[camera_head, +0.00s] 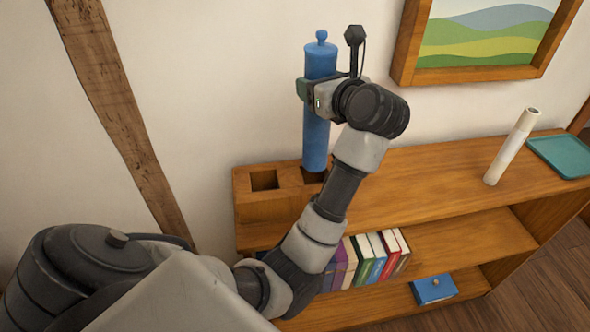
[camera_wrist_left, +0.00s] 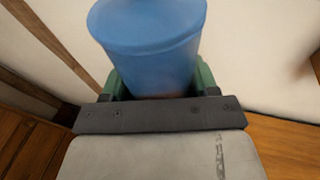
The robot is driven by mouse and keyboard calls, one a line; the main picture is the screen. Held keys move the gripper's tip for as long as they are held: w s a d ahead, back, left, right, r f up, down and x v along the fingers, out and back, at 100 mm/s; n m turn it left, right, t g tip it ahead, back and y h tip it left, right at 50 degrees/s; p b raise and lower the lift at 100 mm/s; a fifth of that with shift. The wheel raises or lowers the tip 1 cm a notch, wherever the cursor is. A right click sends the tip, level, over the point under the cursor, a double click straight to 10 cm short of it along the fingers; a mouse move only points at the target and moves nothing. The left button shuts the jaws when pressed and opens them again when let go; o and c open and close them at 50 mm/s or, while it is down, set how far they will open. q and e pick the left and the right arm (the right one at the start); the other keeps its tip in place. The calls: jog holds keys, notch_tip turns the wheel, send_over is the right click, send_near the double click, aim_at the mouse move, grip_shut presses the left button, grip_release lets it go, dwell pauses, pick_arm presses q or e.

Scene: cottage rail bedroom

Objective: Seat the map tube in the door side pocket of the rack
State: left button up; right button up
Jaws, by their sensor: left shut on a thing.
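The map tube, a blue cylinder (camera_head: 317,140) with a knobbed cap, stands about upright over the rack. The rack (camera_head: 262,208) is a wooden block with square pockets on top, at the left end of the shelf unit. Its left pocket (camera_head: 264,180) is empty. The tube's lower end is at the right pocket (camera_head: 313,177); I cannot tell how far inside it is. My left gripper (camera_head: 318,93) is shut on the tube's upper part. The left wrist view shows the blue tube (camera_wrist_left: 150,45) between the green fingers. My right gripper is not in view.
A white tube (camera_head: 513,146) and a teal tray (camera_head: 562,155) stand on the shelf top at the right. Books (camera_head: 375,257) and a blue box (camera_head: 434,289) are on lower shelves. A framed picture (camera_head: 485,40) hangs on the wall. The middle of the shelf top is clear.

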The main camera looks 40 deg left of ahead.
aim_at(326, 133)
pick_arm(q)
jog(key=f+p, duration=0.1)
jog(key=f, duration=0.4)
jog(key=f+p, duration=0.2)
jog(key=f, duration=0.3)
jog(key=shift+w+d, duration=0.2)
jog(key=shift+f+b, duration=0.15)
jog(key=shift+b, duration=0.15)
jog(key=o, duration=1.3)
jog(key=shift+c, duration=0.2)
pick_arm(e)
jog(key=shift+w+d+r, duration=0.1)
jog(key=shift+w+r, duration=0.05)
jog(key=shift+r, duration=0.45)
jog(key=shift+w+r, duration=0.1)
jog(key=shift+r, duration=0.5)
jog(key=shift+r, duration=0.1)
